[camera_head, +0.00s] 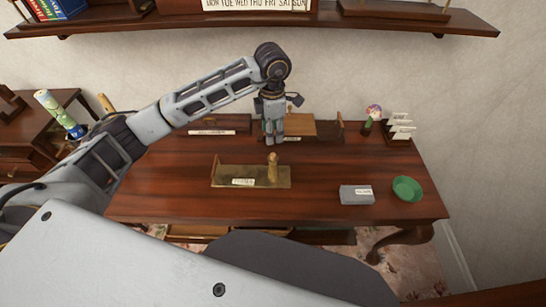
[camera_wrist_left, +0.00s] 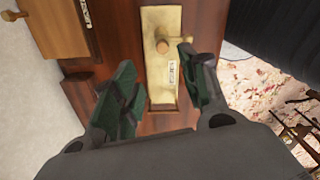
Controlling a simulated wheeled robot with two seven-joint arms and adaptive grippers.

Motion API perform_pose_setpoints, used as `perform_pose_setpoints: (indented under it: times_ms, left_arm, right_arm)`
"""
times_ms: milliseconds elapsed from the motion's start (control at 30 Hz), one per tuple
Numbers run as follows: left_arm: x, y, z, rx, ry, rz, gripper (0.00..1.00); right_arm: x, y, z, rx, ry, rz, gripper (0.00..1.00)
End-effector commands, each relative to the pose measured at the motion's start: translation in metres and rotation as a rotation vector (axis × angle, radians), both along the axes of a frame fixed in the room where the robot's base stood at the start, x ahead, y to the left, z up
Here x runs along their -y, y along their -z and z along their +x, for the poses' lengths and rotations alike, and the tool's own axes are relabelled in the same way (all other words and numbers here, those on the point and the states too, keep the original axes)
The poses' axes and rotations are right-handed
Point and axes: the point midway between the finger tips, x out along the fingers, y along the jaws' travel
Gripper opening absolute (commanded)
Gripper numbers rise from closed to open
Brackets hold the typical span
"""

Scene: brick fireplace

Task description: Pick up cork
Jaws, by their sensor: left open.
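The cork (camera_head: 272,168) looks like a small tan upright peg with a rounded top. It stands near the right end of a flat brass-coloured tray (camera_head: 225,172) that has a white label on its front. In the left wrist view the cork (camera_wrist_left: 162,46) shows beyond the fingertips, near the top of the tray (camera_wrist_left: 162,98). My left gripper (camera_head: 273,140) points down over the table, behind the cork in the head view. My right gripper is not in view.
The wooden table (camera_head: 320,170) also holds a grey labelled block (camera_head: 356,195), a green bowl (camera_head: 407,189), a flower (camera_head: 374,113) and a white tiered item (camera_head: 400,127). Wooden trays (camera_head: 315,127) stand along the back. A shelf (camera_head: 250,20) runs above on the wall.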

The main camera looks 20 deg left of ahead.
Motion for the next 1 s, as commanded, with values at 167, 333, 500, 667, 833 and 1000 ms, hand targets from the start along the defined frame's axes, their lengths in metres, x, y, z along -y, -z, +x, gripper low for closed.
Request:
perform_pose_setpoints:
  times_ms: [167, 333, 500, 667, 833, 1000]
  left_arm:
    - [0.000, 0.023, 0.000, -0.001, -0.001, 0.000, 0.44]
    - [0.000, 0.043, 0.000, 0.000, -0.002, -0.001, 0.44]
    - [0.000, 0.052, 0.000, 0.001, 0.000, -0.001, 0.44]
    - [0.000, 0.053, 0.000, 0.001, 0.000, 0.000, 0.44]
    - [0.000, 0.053, 0.000, 0.001, 0.000, 0.000, 0.44]
    - [0.001, 0.057, -0.001, 0.001, 0.000, -0.001, 0.44]
  right_arm:
    - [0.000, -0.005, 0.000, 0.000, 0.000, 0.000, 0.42]
    - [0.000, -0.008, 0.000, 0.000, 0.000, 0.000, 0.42]
    - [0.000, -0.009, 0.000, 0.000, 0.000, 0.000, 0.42]
    - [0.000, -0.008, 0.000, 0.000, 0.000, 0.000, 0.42]
    - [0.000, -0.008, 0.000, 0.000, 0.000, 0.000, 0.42]
    - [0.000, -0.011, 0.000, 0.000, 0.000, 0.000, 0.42]
